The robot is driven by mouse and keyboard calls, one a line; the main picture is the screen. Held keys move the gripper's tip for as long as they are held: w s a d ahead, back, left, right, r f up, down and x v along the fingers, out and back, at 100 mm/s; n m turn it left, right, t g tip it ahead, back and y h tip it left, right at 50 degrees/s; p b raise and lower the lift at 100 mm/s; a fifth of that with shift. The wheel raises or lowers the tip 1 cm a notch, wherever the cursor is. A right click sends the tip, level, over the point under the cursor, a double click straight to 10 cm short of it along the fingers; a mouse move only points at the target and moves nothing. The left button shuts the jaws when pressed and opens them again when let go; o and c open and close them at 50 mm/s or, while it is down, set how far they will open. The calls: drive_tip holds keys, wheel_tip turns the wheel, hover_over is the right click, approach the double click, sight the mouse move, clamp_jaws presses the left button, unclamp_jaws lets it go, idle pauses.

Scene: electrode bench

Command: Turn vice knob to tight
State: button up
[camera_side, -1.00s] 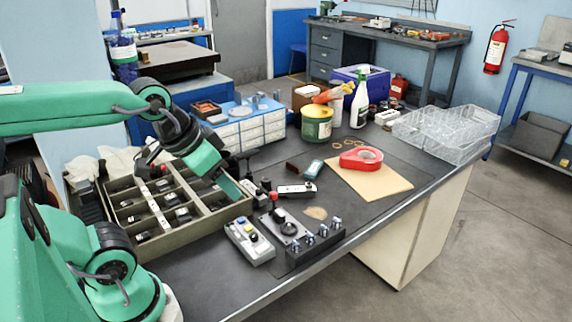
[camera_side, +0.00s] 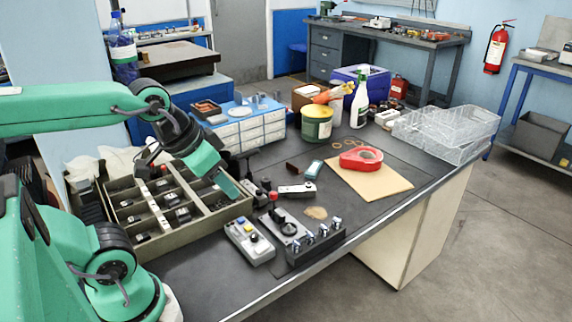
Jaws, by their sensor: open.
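My gripper (camera_side: 226,186) points down and right over the right side of the compartment tray (camera_side: 190,233); it is open, and nothing shows between its fingers. A small grey fixture (camera_side: 250,187) with dark and red parts stands just right of the fingertips. It may be the vice, but it is too small and partly crowded to be sure. A pale plate with a black knob (camera_side: 297,190) lies to its right. I cannot tell which knob is the vice knob, or whether it is tight. The gripper appears apart from these knobs.
A control box (camera_side: 250,241), a red-tipped lever unit (camera_side: 285,228) and a block with several knobs (camera_side: 316,246) stand near the front edge. White drawers (camera_side: 250,130) stand behind.

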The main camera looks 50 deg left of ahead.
drive_tip(key=w, duration=0.1)
drive_tip(key=n+g, duration=0.6)
drive_tip(key=n, duration=1.6)
hover_over(266, 181)
drive_tip(key=a, duration=0.1)
wheel_tip(266, 181, down, 13)
drive_tip(key=shift+w+f, duration=0.25)
drive_tip(key=shift+w, duration=0.1)
drive_tip(key=shift+f, duration=3.9)
drive_tip(key=shift+c, duration=0.5)
